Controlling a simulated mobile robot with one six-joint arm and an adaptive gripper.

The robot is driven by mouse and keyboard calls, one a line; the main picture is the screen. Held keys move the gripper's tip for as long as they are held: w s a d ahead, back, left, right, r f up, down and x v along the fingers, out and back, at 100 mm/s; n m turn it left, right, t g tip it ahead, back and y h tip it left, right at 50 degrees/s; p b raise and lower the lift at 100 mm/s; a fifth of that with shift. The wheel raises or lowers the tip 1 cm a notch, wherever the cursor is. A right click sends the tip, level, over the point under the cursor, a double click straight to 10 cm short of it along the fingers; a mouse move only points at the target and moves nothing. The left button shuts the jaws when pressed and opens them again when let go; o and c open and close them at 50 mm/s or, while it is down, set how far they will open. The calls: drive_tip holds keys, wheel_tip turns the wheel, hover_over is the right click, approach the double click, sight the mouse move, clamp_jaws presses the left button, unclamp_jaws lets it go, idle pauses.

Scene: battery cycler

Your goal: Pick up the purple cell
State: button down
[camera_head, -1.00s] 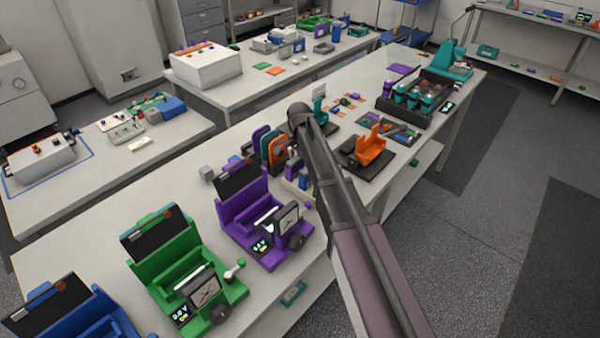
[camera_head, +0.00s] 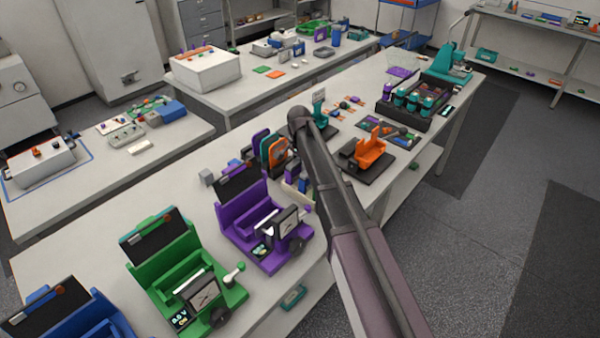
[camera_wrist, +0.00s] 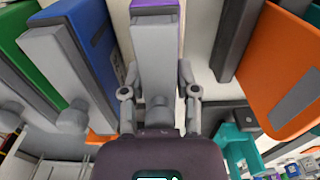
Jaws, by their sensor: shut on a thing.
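The purple cell (camera_wrist: 155,4) shows at the top of the wrist view as a purple edge above a long grey part (camera_wrist: 156,62). My gripper (camera_wrist: 158,78) is shut on this grey part, with one finger on each side. The lower end of the grey part reaches down to my gripper's palm. The rest of the cell lies outside the wrist view. In the head view my arm hides the gripper and most of what it holds.
In the wrist view a blue cell (camera_wrist: 93,45) and a green cell (camera_wrist: 20,45) stand to the left, and an orange cell (camera_wrist: 275,70) to the right. In the head view a purple fixture (camera_head: 240,205) and an orange cradle (camera_head: 371,148) stand on the bench.

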idle(0.4)
wheel_tip(320, 180, up, 10)
drive_tip(key=p, duration=1)
idle(0.8)
